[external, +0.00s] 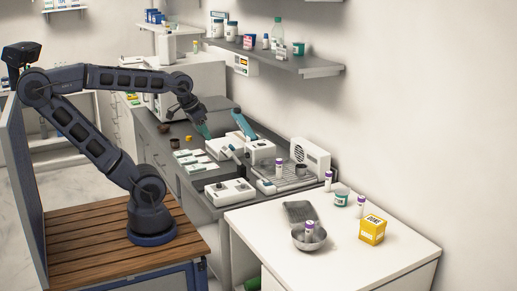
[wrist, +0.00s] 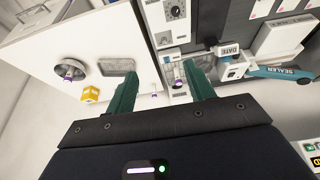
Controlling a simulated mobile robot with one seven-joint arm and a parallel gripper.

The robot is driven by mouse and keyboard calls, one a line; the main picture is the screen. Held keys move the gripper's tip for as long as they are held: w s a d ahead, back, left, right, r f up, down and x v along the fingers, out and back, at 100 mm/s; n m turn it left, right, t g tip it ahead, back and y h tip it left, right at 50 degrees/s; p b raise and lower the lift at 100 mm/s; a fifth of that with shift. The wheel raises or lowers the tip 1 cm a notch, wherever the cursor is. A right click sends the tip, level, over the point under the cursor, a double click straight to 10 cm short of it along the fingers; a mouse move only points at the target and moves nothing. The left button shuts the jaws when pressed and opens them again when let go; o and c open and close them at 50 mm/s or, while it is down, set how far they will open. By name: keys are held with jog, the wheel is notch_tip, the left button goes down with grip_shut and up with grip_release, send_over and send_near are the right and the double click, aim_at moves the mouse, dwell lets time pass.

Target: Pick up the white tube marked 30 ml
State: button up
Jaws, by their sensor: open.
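Several white tubes with purple caps are in view, and no volume marking is readable on any. In the external view one tube (external: 279,168) stands on the bench equipment, one (external: 328,181) near the back edge of the white table, one (external: 361,206) beside the yellow box, and one (external: 310,230) in a metal bowl (external: 317,243). In the wrist view a tube (wrist: 178,83) shows between the fingers, well beyond them. My gripper (external: 203,129) is open and empty above the dark bench; its green fingers (wrist: 160,72) are spread in the wrist view.
The white table (external: 275,255) also holds a grey tray (external: 299,212), a teal-labelled jar (external: 341,200) and a yellow box (external: 372,230). White devices (external: 230,191) crowd the bench, with a blue sealer (wrist: 280,72) near. A shelf (external: 290,66) overhangs the back.

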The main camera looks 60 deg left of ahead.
jog(key=w+d+r+m+y, duration=0.15)
jog(key=w+d, duration=0.25)
jog(key=w, duration=0.8)
jog(key=m+g+h, duration=0.2)
jog(key=m+h, duration=0.3)
jog(key=m, duration=0.4)
send_near(362, 208)
jog(key=w, duration=0.1)
jog(key=x, duration=0.7)
jog(key=a+x, duration=0.1)
jog(key=x, duration=0.2)
jog(key=shift+d+f, duration=0.1)
jog(key=shift+f, duration=0.25)
jog(key=c, duration=1)
